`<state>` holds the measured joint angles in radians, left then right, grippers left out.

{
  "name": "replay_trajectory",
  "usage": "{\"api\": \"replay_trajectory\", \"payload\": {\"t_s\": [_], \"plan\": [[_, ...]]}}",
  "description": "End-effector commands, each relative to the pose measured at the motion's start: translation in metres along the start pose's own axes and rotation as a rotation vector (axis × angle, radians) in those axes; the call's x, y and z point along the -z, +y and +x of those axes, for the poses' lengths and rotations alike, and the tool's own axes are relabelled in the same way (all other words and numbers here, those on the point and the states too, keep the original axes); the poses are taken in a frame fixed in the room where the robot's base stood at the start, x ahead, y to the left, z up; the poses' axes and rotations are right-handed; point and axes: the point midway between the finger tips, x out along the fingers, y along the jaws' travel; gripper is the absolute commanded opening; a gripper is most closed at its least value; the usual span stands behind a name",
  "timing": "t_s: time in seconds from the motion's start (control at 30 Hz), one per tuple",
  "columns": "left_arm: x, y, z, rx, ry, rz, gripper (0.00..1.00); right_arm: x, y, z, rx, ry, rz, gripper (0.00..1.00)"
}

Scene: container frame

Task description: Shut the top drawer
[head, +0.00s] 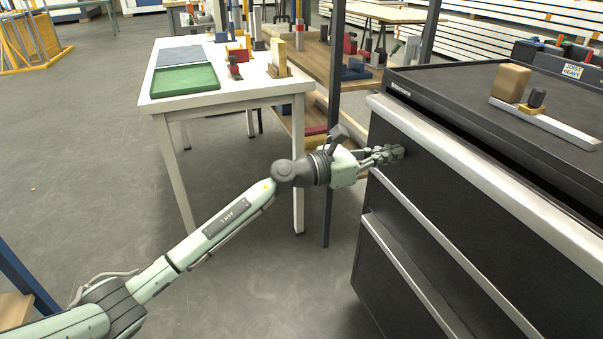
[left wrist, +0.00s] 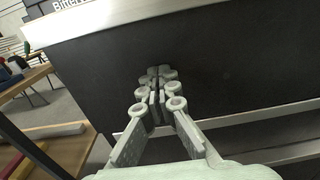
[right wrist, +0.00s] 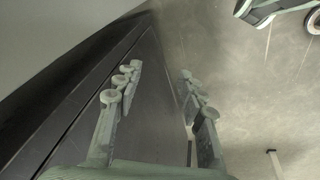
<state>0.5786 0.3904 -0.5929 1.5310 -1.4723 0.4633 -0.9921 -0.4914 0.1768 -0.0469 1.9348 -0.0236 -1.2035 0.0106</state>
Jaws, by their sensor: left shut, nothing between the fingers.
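The black cabinet (head: 450,85) stands at the right of the head view. Its top drawer (head: 430,145) has a dark front with a broad silver strip (head: 480,170) along its upper edge. The front stands a little forward of the cabinet's upper edge; how deep the gap is cannot be told. My left gripper (head: 395,153) is shut and empty, its fingertips at the drawer front near its left end, below the strip. In the left wrist view the fingertips (left wrist: 158,75) point at the dark front; contact is unclear. My right gripper (right wrist: 160,75) is open and empty, beside a dark panelled surface.
A wooden block (head: 511,83) and a white bar (head: 545,122) lie on the cabinet top. Lower drawers with silver strips (head: 410,270) sit below. A white table (head: 222,97) with a green tray (head: 185,79) stands at left, and a dark post (head: 334,120) rises behind my left gripper.

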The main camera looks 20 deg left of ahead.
Motion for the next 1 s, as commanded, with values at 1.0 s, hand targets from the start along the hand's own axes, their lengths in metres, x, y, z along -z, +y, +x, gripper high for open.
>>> {"api": "replay_trajectory", "payload": {"t_s": [1.0], "plan": [[0.000, 0.007, 0.033, -0.002, -0.004, 0.002, 0.00, 0.013, 0.004, -0.029, -0.014, 0.031, 0.000, 0.40]]}}
